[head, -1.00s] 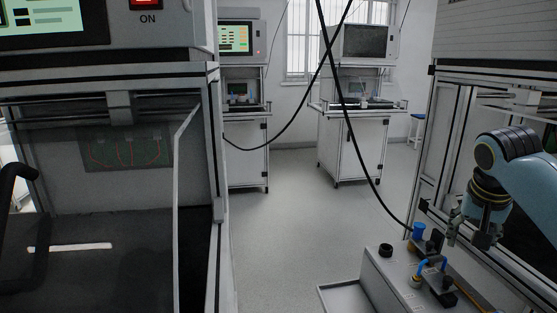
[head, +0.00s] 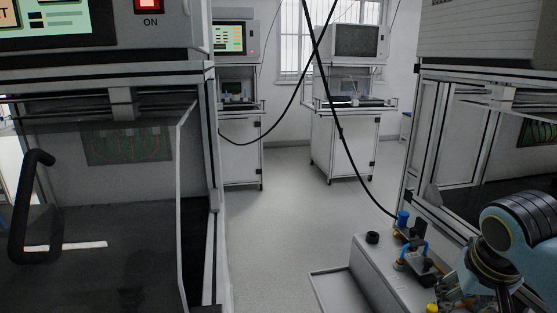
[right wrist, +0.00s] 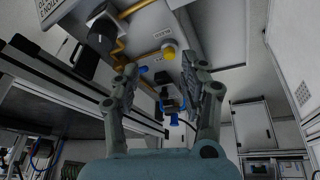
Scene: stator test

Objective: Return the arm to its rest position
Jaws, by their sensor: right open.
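My right arm is at the lower right of the head view, its light blue and black wrist (head: 487,272) low beside the fixture panel. The fingers of my right gripper are not clear there. In the right wrist view my right gripper (right wrist: 163,85) has its two grey fingers spread wide apart with nothing held between them. The panel's blue connectors (right wrist: 172,105) and yellow button (right wrist: 168,53) show beyond the gap, apart from the fingers. My left arm and gripper are not in view.
A grey fixture box (head: 372,270) with a black knob (head: 372,237) and blue fittings (head: 403,218) stands beside the right arm. A machine with a black door handle (head: 35,205) fills the left. Clear floor (head: 270,235) lies between. A black cable (head: 345,150) hangs across the middle.

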